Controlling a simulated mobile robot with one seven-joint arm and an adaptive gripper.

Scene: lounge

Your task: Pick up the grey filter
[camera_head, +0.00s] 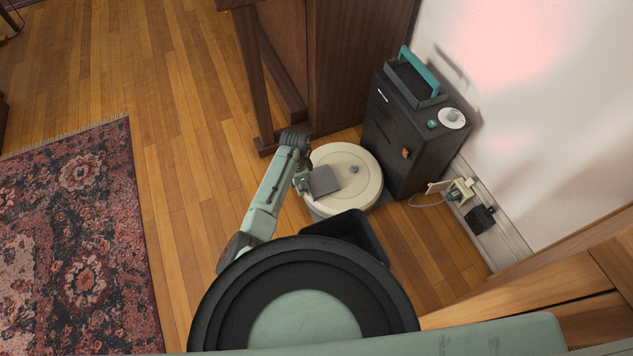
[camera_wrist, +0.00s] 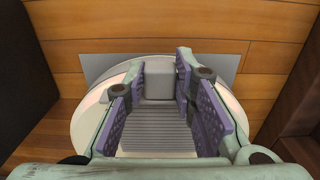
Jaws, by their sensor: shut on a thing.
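The grey filter (camera_head: 324,181) is a flat, ribbed, square piece. In the head view it is above or on the pale round robot vacuum (camera_head: 358,196), overlapping its left part. My gripper (camera_head: 303,182) is at the filter's left edge. In the wrist view the ribbed filter (camera_wrist: 157,132) lies between the purple-padded fingers of my gripper (camera_wrist: 160,84), which is shut on it. A smooth grey block (camera_wrist: 160,78) shows at the fingertips. I cannot tell whether the filter touches the vacuum below.
A dark cabinet-like unit (camera_head: 399,145) with a teal handle stands close behind the vacuum. A brown wooden cabinet (camera_head: 350,70) stands at the back. A socket with plugs (camera_head: 460,192) is at the right wall. The wood floor (camera_head: 185,150) is open to the left, beside a patterned rug (camera_head: 80,240).

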